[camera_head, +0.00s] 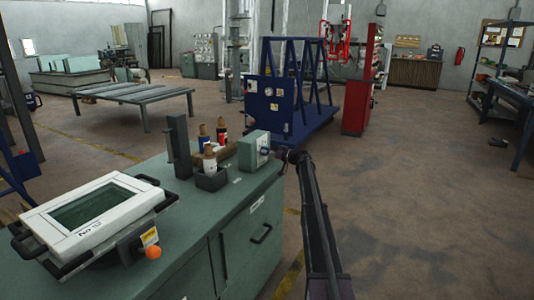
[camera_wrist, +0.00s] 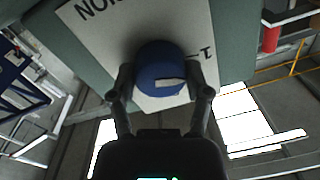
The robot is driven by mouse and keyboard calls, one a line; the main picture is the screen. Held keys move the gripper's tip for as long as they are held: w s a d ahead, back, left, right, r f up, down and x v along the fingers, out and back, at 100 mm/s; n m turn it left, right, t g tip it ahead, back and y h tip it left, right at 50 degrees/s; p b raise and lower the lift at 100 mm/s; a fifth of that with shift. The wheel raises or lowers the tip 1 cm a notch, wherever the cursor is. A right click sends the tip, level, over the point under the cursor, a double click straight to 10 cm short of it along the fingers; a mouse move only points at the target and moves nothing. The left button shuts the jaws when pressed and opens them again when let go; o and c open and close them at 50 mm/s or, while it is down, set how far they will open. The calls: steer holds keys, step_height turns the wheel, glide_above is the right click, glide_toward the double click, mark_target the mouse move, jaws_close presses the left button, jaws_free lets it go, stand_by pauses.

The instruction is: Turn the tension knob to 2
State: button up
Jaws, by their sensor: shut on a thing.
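The tension knob (camera_wrist: 158,66) is round and blue, with a white mark near its lower right edge in the wrist view. It sits on a pale label plate (camera_wrist: 120,40) with partly visible, upside-down lettering and what looks like a 1 to the knob's right. In the head view the knob (camera_head: 265,151) shows small on the face of a grey-green box (camera_head: 253,150) at the bench's end. My gripper (camera_wrist: 160,92) has one finger on each side of the knob and is shut on it. My gripper (camera_head: 281,155) hides part of the box face in the head view.
The green bench (camera_head: 150,228) carries a white-framed screen unit (camera_head: 90,215) with an orange ball handle, a dark upright post (camera_head: 179,145) and several bottles (camera_head: 210,155) in a holder. A blue frame cart (camera_head: 285,100) stands behind.

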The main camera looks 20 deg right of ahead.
steer(key=m, duration=0.6)
steer(key=shift+w+m, duration=0.2)
steer(key=shift+m, duration=0.2)
stand_by(0.3)
steer(key=o, duration=1.2)
steer(key=shift+s, duration=0.1)
steer(key=shift+n, duration=0.4)
